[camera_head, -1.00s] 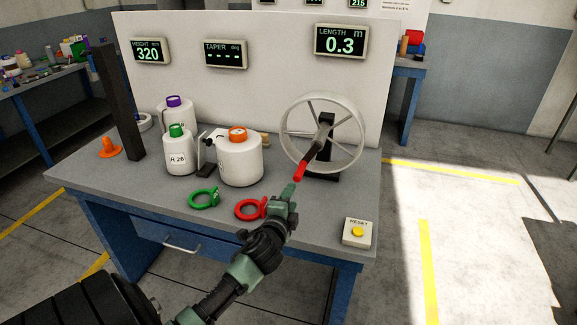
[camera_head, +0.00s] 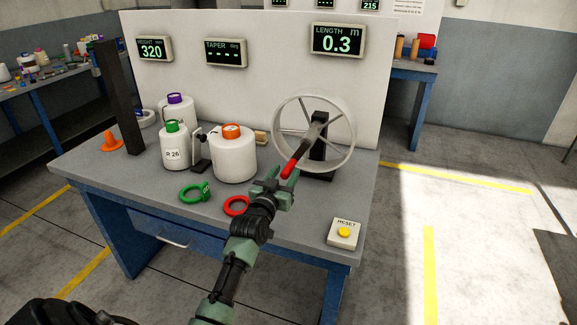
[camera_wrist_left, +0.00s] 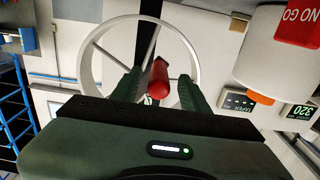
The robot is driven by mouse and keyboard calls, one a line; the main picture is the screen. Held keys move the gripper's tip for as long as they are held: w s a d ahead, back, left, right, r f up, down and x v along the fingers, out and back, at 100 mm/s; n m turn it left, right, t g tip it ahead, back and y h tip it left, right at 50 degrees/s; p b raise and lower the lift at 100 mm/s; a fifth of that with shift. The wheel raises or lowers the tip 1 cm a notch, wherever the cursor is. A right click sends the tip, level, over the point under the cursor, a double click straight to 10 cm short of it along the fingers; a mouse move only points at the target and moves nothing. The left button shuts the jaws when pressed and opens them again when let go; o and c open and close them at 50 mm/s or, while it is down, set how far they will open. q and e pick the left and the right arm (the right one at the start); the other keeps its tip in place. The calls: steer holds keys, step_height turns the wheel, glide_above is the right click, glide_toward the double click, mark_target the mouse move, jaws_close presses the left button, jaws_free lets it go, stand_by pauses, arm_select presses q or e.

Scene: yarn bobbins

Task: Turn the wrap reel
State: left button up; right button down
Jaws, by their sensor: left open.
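The wrap reel (camera_head: 352,148) is a pale spoked wheel on a black stand at the right of the bench. Its crank has a red handle (camera_head: 290,168) that points down and towards me. My left gripper (camera_head: 284,182) is open at the handle's near end. In the left wrist view the red handle (camera_wrist_left: 158,82) shows between the two green fingers of my gripper (camera_wrist_left: 160,88), with the wheel (camera_wrist_left: 88,62) behind. I cannot tell whether either finger touches the handle. The length display (camera_head: 338,40) reads 0.3 m. My right gripper is not in view.
White bobbins (camera_head: 234,158) with coloured caps stand left of the reel. A reset box (camera_head: 344,233) with a yellow button sits at the front right.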

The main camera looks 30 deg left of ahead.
mark_target(291, 166)
arm_select(q)
steer(key=x, duration=0.4)
steer(key=shift+w+f, duration=0.15)
steer(key=shift+d, duration=0.1)
jaws_close()
